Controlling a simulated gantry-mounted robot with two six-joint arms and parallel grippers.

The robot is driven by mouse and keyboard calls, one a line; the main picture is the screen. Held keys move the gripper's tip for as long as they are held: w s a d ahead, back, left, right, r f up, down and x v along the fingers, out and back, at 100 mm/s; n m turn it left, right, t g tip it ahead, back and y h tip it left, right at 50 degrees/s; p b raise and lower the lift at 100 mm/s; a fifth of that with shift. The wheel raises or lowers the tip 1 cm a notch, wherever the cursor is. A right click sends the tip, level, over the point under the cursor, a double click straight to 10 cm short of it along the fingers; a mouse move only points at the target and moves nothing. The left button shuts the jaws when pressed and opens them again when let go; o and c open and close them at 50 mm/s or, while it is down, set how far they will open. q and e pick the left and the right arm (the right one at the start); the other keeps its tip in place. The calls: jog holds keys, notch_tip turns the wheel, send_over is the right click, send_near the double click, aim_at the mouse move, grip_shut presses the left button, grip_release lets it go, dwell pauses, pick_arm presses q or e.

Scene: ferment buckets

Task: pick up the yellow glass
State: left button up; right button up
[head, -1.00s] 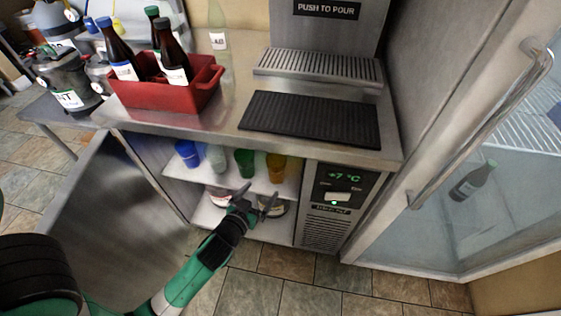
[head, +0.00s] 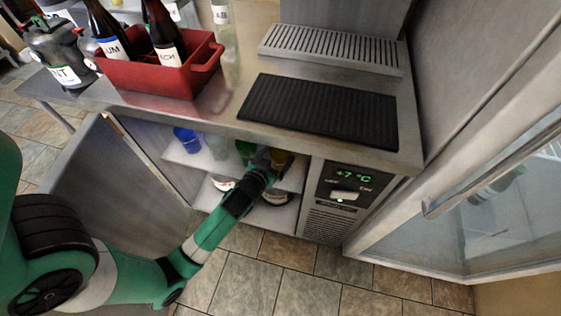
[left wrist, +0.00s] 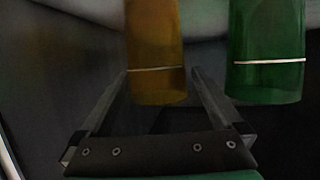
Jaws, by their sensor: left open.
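The yellow glass (head: 284,160) stands on the upper shelf of the open cabinet under the counter, at the right end of a row of glasses. My left gripper (head: 270,158) reaches into the cabinet at this glass and partly hides it. In the left wrist view the yellow glass (left wrist: 154,40) appears between the two fingers of my open left gripper (left wrist: 160,76), with a gap at each side near its lower part. The green glass (left wrist: 265,45) is just outside one finger; in the head view the green glass (head: 244,149) is partly hidden. My right gripper is not in view.
A blue glass (head: 187,140) and a clear glass (head: 217,147) stand farther left on the shelf. The counter edge overhangs the shelf. The cabinet door (head: 100,190) hangs open at left. A red bottle crate (head: 150,80) and a black mat (head: 320,112) are on the counter.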

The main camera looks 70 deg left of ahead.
aim_at(284, 156)
pick_arm(q)
jog(key=b+x, duration=0.2)
jog(key=x, duration=0.3)
jog(key=shift+w+d+f, duration=0.1)
jog(key=shift+f, duration=0.15)
jog(key=shift+c, duration=0.2)
jog(key=c, duration=1.3)
jog(key=shift+r+p, duration=0.35)
jog(key=shift+r, duration=0.2)
notch_tip(284, 156, up, 3)
jog(key=shift+p, duration=0.9)
jog(key=s+r+p, duration=0.1)
jog(key=r, duration=0.1)
jog(key=s+d+r+p, duration=0.1)
jog(key=s+r, duration=0.1)
jog(key=s+d+r+p, duration=0.1)
jog(key=s+r+p, duration=0.1)
jog(key=shift+s+r, duration=0.2)
jog(key=s+d+r+p, duration=0.2)
jog(key=s+d, duration=0.1)
jog(key=s, duration=0.5)
jog(key=shift+r, duration=0.3)
